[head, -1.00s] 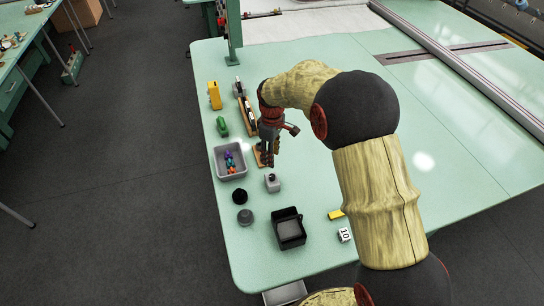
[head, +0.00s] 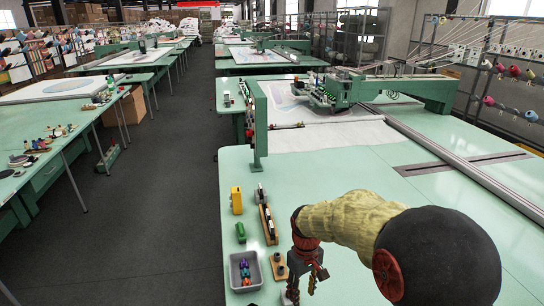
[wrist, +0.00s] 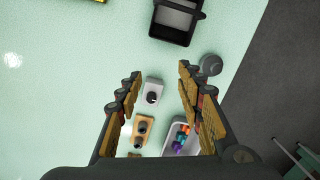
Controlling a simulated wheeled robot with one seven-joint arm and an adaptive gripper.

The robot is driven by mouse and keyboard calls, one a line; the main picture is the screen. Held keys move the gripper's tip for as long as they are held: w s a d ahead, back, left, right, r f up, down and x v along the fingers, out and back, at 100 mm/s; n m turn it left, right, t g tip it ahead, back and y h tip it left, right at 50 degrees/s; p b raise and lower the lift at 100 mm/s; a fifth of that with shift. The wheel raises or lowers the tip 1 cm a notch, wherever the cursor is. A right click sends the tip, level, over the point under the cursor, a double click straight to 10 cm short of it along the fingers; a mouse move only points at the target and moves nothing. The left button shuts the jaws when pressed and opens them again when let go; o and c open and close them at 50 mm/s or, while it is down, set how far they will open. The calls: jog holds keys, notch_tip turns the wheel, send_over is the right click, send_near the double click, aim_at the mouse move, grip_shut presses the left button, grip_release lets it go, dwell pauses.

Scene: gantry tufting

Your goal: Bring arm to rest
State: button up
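My arm reaches in from the lower right in the head view. My gripper (head: 308,284) hangs over the pale green table (head: 345,180), right of the grey tray (head: 233,282). In the wrist view my gripper (wrist: 160,72) has its two fingers spread wide with nothing held between them. A small grey block with a dark top (wrist: 152,92) shows on the table below, in the gap. The fingertips look clear of the table.
A yellow block (head: 236,201), a green item (head: 240,232) and a wooden holder (head: 268,225) stand along the left edge. The grey tray holds small coloured pieces. A black tray (wrist: 172,31) and a grey round piece (wrist: 211,65) show in the wrist view. A tufting gantry (head: 400,92) stands behind.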

jog(key=s+d+r+m+t+b, duration=0.1)
jog(key=s+d+r+m+t, duration=0.2)
jog(key=s+r, duration=0.6)
jog(key=s+d+r+m+t+b, duration=0.1)
jog(key=s+d+r, duration=0.5)
jog(key=s, duration=0.8)
notch_tip(320, 180, up, 3)
jog(key=shift+d+r+m+t+b, duration=0.15)
jog(key=shift+d+m+t+b, duration=0.25)
jog(key=shift+m+t, duration=0.65)
